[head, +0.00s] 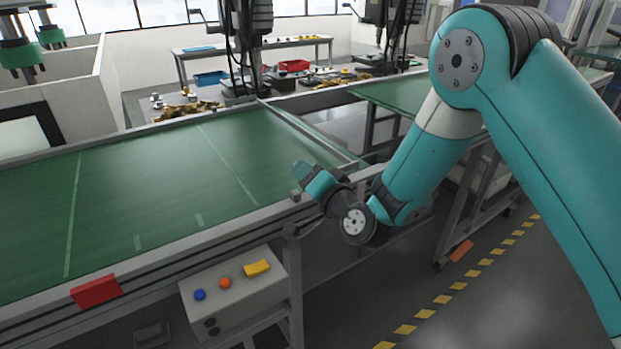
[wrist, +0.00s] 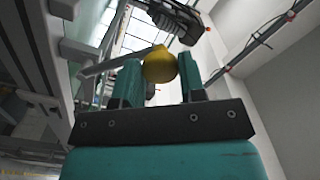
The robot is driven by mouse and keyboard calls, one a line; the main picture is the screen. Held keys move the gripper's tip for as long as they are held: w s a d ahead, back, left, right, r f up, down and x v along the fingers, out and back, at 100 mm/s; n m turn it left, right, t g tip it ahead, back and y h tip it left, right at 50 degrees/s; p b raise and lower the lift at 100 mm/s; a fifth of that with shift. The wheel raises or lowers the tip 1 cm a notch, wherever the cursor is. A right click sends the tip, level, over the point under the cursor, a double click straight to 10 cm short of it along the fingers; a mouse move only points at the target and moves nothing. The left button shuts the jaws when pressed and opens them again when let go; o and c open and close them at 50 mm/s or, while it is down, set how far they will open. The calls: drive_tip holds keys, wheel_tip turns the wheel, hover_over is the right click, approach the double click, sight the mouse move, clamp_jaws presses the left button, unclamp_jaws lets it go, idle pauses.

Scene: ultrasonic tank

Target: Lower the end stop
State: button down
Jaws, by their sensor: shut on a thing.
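My gripper (head: 299,172) is at the near right corner of the green conveyor belt (head: 150,190), at the belt's end. In the wrist view my gripper (wrist: 160,83) has its two teal fingers on either side of a round yellow knob (wrist: 160,65) and is shut on it. A grey bar (wrist: 115,63) runs to the left from behind the knob; I cannot tell whether they are joined. A metal bar (head: 308,133), which looks like the end stop, lies across the belt near its right end. The knob is hidden in the head view.
A control box (head: 235,295) with blue, orange and yellow parts hangs below the belt's side. A red block (head: 96,291) is on the near rail. A second green conveyor (head: 400,93) stands beyond a gap. Striped floor tape (head: 440,299) marks open floor at the right.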

drive_tip(key=shift+w+d+r+m, duration=0.25)
drive_tip(key=shift+d+r+m, duration=0.25)
drive_tip(key=shift+m, duration=0.3)
drive_tip(key=c, duration=0.7)
unclamp_jaws()
drive_tip(key=shift+d, duration=0.1)
